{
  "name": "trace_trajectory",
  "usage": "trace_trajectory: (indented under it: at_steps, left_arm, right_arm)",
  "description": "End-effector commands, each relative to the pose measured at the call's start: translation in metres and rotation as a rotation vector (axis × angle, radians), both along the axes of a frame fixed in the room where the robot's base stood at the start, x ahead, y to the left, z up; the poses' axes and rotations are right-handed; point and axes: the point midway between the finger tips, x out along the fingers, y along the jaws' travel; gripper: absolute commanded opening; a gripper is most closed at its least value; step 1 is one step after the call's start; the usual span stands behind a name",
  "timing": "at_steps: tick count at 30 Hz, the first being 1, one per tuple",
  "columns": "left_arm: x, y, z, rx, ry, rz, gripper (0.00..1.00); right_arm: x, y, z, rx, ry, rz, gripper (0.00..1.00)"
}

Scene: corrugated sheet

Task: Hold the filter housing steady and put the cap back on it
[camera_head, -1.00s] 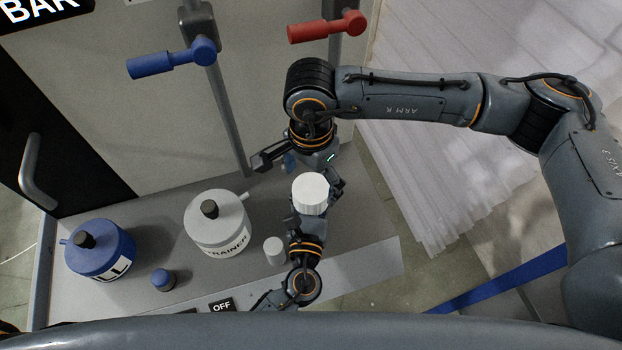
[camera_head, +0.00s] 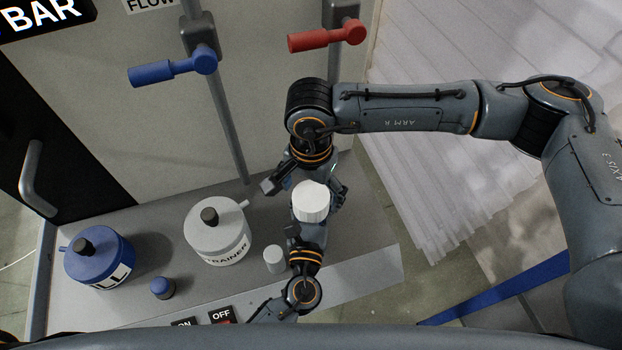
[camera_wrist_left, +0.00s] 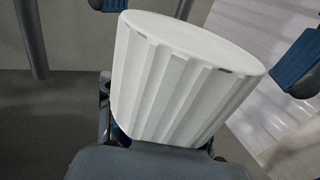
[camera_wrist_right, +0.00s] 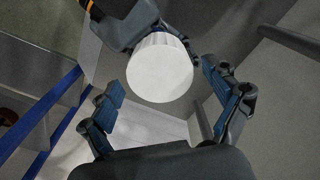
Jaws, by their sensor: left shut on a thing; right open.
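A white ribbed cylinder with a plain flat end (camera_head: 311,200) is held up above the bench. I cannot tell whether it is the cap, the housing or both joined. My left gripper (camera_wrist_left: 162,140) is shut on its lower part, and the cylinder hides most of the fingers. My right gripper (camera_head: 304,190) is open just behind the cylinder in the head view. In the right wrist view the cylinder (camera_wrist_right: 160,75) shows flat end on, beyond and between the spread fingers (camera_wrist_right: 165,95); they do not appear to touch it.
On the bench (camera_head: 350,270) stand a blue canister (camera_head: 98,262), a white strainer canister (camera_head: 222,238), a small white cylinder (camera_head: 274,261) and a small blue-topped piece (camera_head: 162,288). Blue (camera_head: 172,70) and red (camera_head: 326,35) levers stick out from the panel. Corrugated sheet (camera_head: 440,190) lies to the right.

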Motion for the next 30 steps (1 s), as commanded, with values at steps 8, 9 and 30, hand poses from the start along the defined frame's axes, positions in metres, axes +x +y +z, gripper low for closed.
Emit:
trace_trajectory:
  at_steps: [8, 9, 30]
  left_arm:
    - [0.000, 0.000, 0.000, 0.000, 0.000, 0.000, 0.00]
    - [0.000, 0.000, 0.000, 0.000, 0.000, 0.000, 0.00]
    - [0.000, 0.000, 0.000, -0.001, 0.000, 0.000, 0.00]
  right_arm:
    - [0.000, 0.000, -0.030, -0.001, 0.000, 0.000, 0.89]
    - [0.000, 0.000, -0.031, 0.000, 0.000, 0.000, 0.89]
    - [0.000, 0.000, -0.033, 0.000, 0.000, -0.004, 0.30]
